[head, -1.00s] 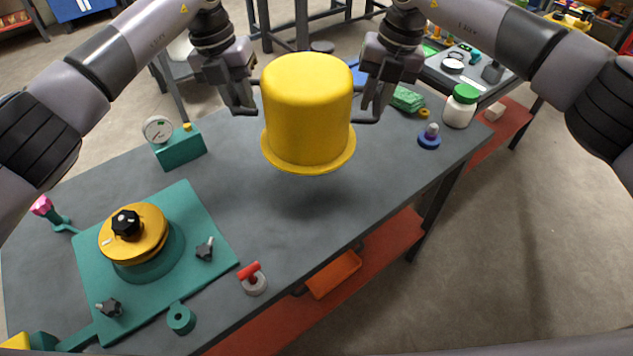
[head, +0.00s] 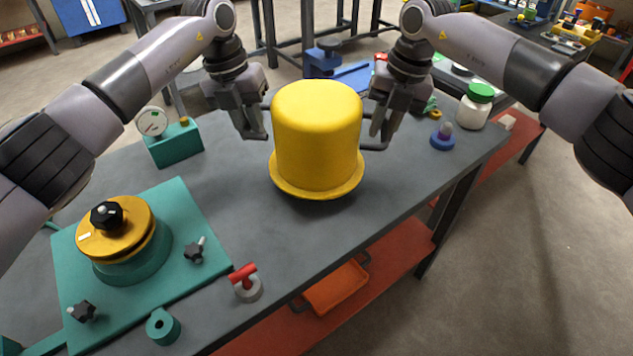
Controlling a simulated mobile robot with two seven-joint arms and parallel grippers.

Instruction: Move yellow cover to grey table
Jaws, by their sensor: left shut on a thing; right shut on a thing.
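The yellow cover (head: 317,135) is a smooth dome-topped cylinder with a wide rim, upright with the rim down. It is at the middle of the head view, over the grey table (head: 240,207). A dark shadow lies close under its rim; I cannot tell whether the rim touches the table. My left gripper (head: 262,128) is shut on the cover's left handle. My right gripper (head: 368,138) is shut on its right handle. The fingers hide most of both handles.
A teal plate (head: 190,260) with a motor part (head: 130,240) fills the table's left. A gauge block (head: 175,143), a red-handled piece (head: 246,284), a blue knob piece (head: 442,137) and a green-lidded jar (head: 475,106) stand around. The table's middle front is clear.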

